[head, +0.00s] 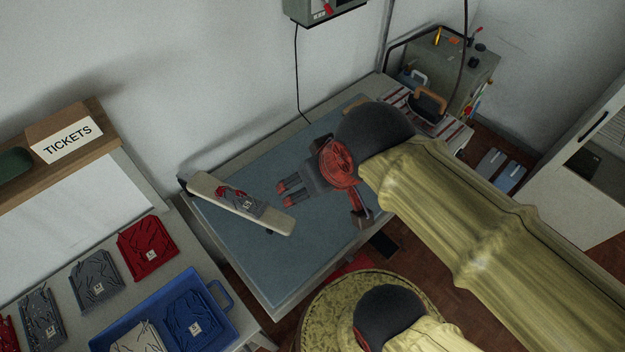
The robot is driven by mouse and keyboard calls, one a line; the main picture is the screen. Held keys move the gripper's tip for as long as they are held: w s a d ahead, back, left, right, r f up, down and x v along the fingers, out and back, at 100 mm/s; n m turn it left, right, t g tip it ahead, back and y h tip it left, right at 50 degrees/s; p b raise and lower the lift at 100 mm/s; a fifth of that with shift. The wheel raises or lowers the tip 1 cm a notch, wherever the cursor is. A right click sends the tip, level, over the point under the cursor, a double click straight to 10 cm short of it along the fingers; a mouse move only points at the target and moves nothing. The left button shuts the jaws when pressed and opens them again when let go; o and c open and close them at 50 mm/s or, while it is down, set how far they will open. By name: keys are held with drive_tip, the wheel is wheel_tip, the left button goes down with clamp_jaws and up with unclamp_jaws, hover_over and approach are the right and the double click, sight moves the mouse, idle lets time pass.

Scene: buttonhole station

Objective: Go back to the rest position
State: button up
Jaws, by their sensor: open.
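My gripper (281,193) is open and empty, with dark fingers and red-tipped pads pointing left. It appears above the blue mat (320,240) on the table, just right of a narrow pale board (275,219). A grey piece with red and a small white label (243,203) lies on that board. The gripper looks apart from the board, though its height is hard to judge. My arm comes in from the right and hides the mat's right part.
A blue tray (224,296) with folded pieces stands at lower left, beside folded grey and red (146,247) pieces. A TICKETS box (68,138) is on a shelf at left. A grey machine (452,68) and wooden-handled item (431,97) are at back right. A round stool (325,310) stands in front.

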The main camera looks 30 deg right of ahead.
drive_tip(key=shift+s, duration=0.1)
wheel_tip(320, 180, down, 17)
drive_tip(key=b, duration=1.7)
drive_tip(key=shift+f, duration=0.15)
drive_tip(key=shift+c, duration=0.6)
